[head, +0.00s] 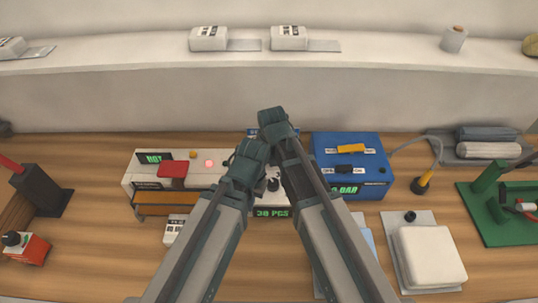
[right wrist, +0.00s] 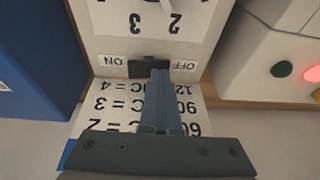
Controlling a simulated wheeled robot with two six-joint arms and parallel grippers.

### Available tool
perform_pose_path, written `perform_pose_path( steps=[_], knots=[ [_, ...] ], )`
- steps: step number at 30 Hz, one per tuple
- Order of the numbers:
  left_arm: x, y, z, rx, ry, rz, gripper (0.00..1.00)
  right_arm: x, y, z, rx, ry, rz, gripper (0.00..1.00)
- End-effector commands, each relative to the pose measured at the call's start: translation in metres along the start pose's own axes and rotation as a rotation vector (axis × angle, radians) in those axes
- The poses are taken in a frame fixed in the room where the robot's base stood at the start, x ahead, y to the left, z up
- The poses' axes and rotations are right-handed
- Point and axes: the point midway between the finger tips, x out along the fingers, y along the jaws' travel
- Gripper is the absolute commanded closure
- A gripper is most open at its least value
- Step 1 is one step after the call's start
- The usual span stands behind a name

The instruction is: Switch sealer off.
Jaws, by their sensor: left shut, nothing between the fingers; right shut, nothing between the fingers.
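The sealer unit is white. In the right wrist view its front panel shows a black switch (right wrist: 148,68) between ON and OFF labels, under a numbered dial (right wrist: 165,15). My right gripper (right wrist: 159,76) is shut and empty, its tips at the OFF side of the switch; I cannot tell whether they touch it or which way it is set. In the head view my right arm covers most of this unit, and its dial (head: 272,184) shows between the arms. My left gripper (head: 238,172) is shut and empty, beside the right arm over the white HOT box (head: 140,183).
A blue box (head: 325,148) with a BAR display stands close on the right. The HOT box has a lit red lamp (head: 209,163). Trays, a white block (head: 428,256) and a green stand (head: 486,178) lie to the right.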

Motion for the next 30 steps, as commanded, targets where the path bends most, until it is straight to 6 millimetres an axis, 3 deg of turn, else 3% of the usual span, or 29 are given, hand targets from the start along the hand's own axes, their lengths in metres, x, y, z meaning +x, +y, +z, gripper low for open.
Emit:
perform_pose_path(
  steps=[14, 30],
  knots=[
    [-0.003, 0.0, 0.0, 0.0, 0.0, 0.0, 1.0, -0.004, 0.016, 0.0, 0.001, -0.003, 0.002, 1.0],
    [-0.011, -0.001, 0.001, 0.0, 0.0, 0.0, 1.0, -0.012, 0.017, -0.003, 0.001, -0.002, 0.001, 1.0]
  ],
)
